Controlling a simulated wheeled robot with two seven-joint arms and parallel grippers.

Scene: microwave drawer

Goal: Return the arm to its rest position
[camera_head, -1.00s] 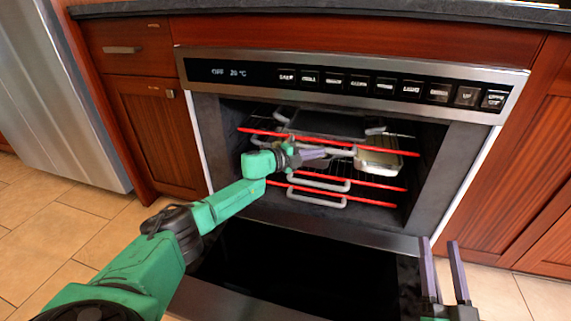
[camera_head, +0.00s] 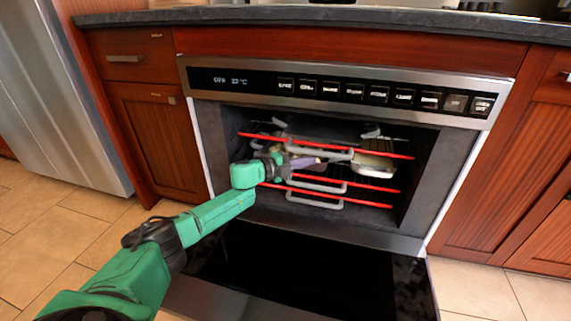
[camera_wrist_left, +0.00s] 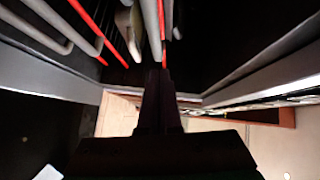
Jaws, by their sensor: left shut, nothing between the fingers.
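My left arm comes in from the lower left in the head view, and its gripper (camera_head: 306,162) is at the oven opening, in front of the racks. Its fingers are shut with nothing between them. In the left wrist view the dark closed fingers (camera_wrist_left: 160,95) point toward the red-edged rack bars, and I cannot tell whether they touch anything. My right gripper is not in view.
The oven (camera_head: 212,130) has its door (camera_head: 300,270) folded down. Red-edged racks (camera_head: 385,188) hold a light metal pan (camera_head: 374,166) at the right and other trays partly hidden. Wooden cabinets (camera_head: 155,140) flank it; tiled floor (camera_head: 50,215) is clear at the left.

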